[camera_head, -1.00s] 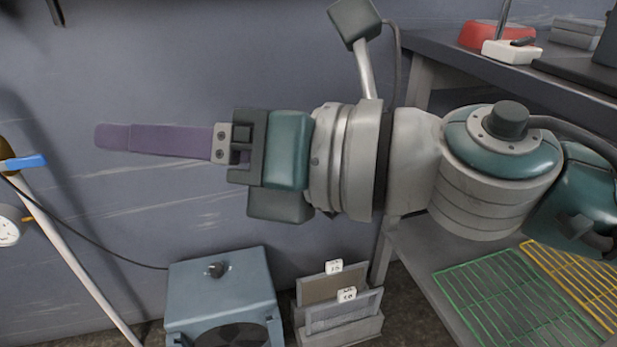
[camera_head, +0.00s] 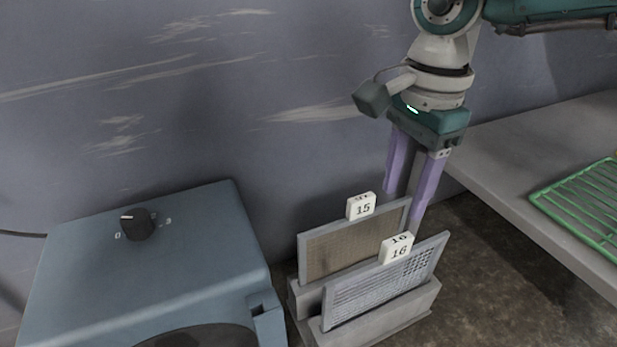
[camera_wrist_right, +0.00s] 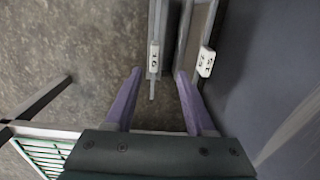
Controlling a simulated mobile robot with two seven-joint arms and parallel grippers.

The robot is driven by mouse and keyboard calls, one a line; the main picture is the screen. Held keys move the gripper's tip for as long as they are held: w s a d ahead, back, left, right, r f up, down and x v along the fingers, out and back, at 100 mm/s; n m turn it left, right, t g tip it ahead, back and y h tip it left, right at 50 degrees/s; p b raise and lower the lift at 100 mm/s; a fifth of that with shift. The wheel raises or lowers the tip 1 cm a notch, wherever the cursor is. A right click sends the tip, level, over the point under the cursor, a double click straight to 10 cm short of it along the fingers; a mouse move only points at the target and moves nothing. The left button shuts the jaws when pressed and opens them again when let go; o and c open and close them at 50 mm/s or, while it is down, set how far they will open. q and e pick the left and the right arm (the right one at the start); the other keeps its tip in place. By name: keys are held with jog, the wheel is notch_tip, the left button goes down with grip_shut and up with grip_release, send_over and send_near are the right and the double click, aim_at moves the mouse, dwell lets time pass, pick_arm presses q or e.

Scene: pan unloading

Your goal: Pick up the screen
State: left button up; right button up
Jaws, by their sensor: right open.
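Two framed mesh screens stand upright in a grey rack (camera_head: 400,325). The rear one, screen 15 (camera_head: 345,245), has a brownish mesh and a white tag reading 15. The front one, screen 16 (camera_head: 385,287), has a pale mesh and a white tag reading 16. My right gripper (camera_head: 405,207), with two purple fingers, is open and points down at the right end of the screens. In the right wrist view, the end of screen 16 (camera_wrist_right: 153,85) lies between the lines of the open fingers (camera_wrist_right: 160,85). Contact cannot be told. My left gripper is not in view.
A blue-grey machine (camera_head: 150,265) with a black knob stands left of the rack. A grey shelf (camera_head: 540,180) with a green wire grid (camera_head: 590,205) is at the right. The wall is close behind the rack. Floor (camera_head: 490,260) shows between rack and shelf.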

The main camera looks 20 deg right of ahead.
aim_at(399, 239)
jog(key=f+b, duration=0.2)
jog(key=f, duration=0.1)
jog(key=s+f+b, duration=0.1)
jog(key=f, duration=0.1)
jog(key=shift+d, duration=0.2)
notch_tip(399, 239, down, 4)
jog(key=b, duration=0.5)
jog(key=shift+w+f, duration=0.1)
jog(key=shift+f, duration=0.15)
jog(key=shift+f+b, duration=0.3)
jog(key=shift+f, duration=0.1)
jog(key=shift+r, duration=0.1)
grip_shut()
